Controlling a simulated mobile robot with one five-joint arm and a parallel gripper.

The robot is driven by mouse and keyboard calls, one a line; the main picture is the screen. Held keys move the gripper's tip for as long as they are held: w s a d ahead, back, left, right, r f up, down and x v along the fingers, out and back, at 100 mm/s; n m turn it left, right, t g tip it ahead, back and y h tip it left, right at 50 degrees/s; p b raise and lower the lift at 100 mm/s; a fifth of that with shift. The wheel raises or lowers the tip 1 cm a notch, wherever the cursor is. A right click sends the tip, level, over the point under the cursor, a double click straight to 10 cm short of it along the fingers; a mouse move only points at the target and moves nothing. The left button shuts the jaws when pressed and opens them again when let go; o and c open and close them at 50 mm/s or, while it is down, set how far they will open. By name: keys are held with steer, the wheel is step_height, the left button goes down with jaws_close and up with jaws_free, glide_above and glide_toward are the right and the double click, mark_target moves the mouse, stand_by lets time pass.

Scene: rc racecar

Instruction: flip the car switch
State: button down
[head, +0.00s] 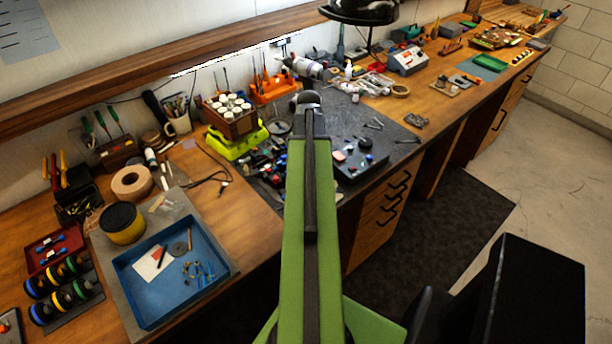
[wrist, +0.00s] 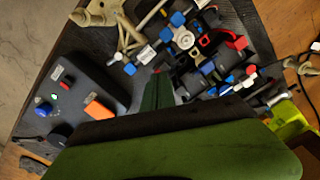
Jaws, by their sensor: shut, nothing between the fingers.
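In the wrist view, the RC car (wrist: 205,60) appears as a crowded chassis of black, white, blue and red parts on a dark mat. A dark control box (wrist: 85,95) lies left of it, with an orange switch (wrist: 99,109), a red button, a blue knob and a green light. I cannot tell for certain which part is the car switch. My gripper (wrist: 158,85) is shut and empty, between the box and the car. My green arm hides part of the car in the head view (head: 268,165), and the fingers are hidden there.
A lime-green stand (head: 238,138) with a wooden rack of white-capped jars is left of the mat. A blue tray (head: 125,262) lies nearer on the bench. Cables and tan parts (wrist: 100,12) are beside the work area. Open floor lies right of the bench.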

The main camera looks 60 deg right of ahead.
steer(key=shift+f+b, duration=0.9)
stand_by(0.8)
steer(key=shift+r, duration=0.1)
step_height(320, 180, up, 7)
steer(key=p, duration=0.7)
steer(key=shift+s, duration=0.1)
